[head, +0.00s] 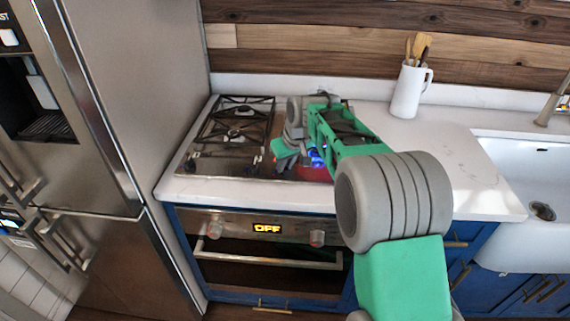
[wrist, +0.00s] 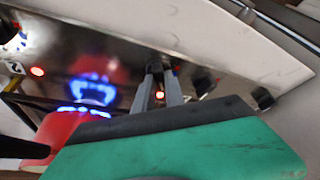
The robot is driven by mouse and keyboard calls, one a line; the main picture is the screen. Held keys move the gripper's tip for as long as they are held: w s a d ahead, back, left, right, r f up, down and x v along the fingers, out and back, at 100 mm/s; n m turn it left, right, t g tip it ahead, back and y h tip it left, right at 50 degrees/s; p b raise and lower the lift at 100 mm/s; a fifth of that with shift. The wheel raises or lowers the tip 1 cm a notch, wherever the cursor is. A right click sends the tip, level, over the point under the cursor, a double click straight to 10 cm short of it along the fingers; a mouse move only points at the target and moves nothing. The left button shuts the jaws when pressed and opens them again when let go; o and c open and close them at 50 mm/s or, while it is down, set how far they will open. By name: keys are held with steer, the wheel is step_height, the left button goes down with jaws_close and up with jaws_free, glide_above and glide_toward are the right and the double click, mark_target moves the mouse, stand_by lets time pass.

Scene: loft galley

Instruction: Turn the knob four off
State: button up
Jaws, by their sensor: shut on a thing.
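The hob (head: 232,165) is set in the white counter. In the wrist view its glossy front strip (wrist: 110,60) carries dark knobs, with one dark knob (wrist: 203,84) right of my fingers and another (wrist: 262,98) farther right. My gripper (wrist: 160,72) is shut on a small knob at the strip; the fingers hide most of it, and I cannot read its number. A red light (wrist: 160,96) shows between the fingers. A blue flame (wrist: 93,92) burns beside a red pan (wrist: 65,130); the flame (head: 316,158) also shows in the head view.
A steel fridge (head: 150,80) stands left of the hob. The oven (head: 267,250) below displays OFF. A white utensil jug (head: 408,92) stands at the back right, and a white sink (head: 530,170) is at far right. The counter between is clear.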

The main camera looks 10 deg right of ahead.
jaws_close()
steer(key=shift+m, duration=0.3)
steer(key=shift+a+m+h+b, duration=0.15)
steer(key=shift+m+h+b, duration=0.5)
steer(key=shift+m, duration=0.55)
steer(key=shift+m+h, duration=0.75)
steer(key=shift+m, duration=1.15)
steer(key=o, duration=0.6)
jaws_free()
steer(key=shift+o, duration=0.2)
